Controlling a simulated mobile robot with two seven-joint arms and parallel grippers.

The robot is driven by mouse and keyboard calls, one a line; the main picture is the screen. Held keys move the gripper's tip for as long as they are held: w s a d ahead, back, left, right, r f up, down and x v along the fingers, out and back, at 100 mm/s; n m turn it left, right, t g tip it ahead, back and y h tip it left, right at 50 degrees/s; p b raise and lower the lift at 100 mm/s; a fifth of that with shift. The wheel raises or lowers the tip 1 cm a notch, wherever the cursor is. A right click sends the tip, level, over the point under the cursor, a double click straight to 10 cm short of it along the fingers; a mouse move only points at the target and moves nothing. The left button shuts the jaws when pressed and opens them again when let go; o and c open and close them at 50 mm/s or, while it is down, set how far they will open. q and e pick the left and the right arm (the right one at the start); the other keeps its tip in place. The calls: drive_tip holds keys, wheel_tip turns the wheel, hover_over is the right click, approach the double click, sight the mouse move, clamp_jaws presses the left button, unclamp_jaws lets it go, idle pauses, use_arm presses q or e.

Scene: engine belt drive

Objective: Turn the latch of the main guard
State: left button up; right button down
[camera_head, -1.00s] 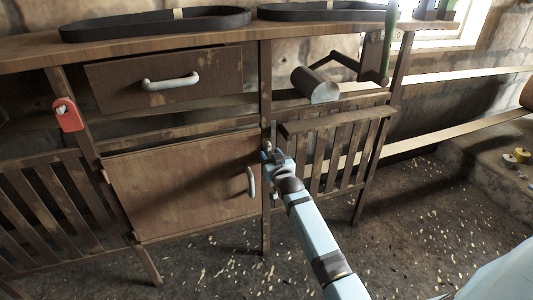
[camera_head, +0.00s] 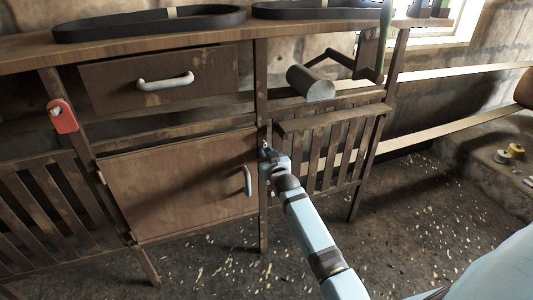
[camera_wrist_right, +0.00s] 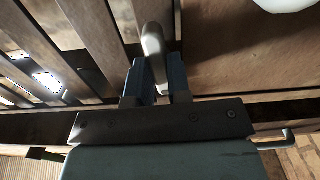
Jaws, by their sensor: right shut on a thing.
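The latch shows in the right wrist view as a grey metal lever (camera_wrist_right: 153,45) with a rounded end, between the two blue fingers. My right gripper (camera_wrist_right: 160,80) is shut on it. In the head view the right gripper (camera_head: 265,150) is at the post between the wooden door and the slatted guard (camera_head: 330,150), and it hides most of the latch. The wooden door (camera_head: 170,190) with a white handle (camera_head: 247,180) is flat in its frame, just left of the gripper. My left gripper is not in view.
Above the door is a drawer (camera_head: 160,82) with a white handle. Black belts (camera_head: 150,24) lie on the bench top. A grey cylinder on a crank (camera_head: 310,84) sticks out above the slatted guard. A red tag (camera_head: 62,117) hangs at left. The littered floor (camera_head: 390,240) is open in front.

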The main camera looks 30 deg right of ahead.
use_arm(q)
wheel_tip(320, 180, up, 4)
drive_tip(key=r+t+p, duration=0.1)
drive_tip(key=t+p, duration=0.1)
drive_tip(key=p, duration=0.1)
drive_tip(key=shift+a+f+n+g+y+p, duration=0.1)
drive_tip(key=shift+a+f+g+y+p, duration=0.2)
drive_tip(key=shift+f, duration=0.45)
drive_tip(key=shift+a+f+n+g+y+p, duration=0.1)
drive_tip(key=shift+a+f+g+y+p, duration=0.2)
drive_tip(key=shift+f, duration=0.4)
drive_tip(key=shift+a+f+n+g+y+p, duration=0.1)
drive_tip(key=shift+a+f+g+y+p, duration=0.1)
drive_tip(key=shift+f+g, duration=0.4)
use_arm(e)
drive_tip(key=shift+n, duration=8.6)
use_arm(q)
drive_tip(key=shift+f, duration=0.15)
use_arm(e)
drive_tip(key=c, duration=1.1)
unclamp_jaws()
drive_tip(key=shift+w, duration=0.1)
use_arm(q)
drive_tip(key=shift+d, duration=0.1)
use_arm(e)
drive_tip(key=shift+o, duration=0.2)
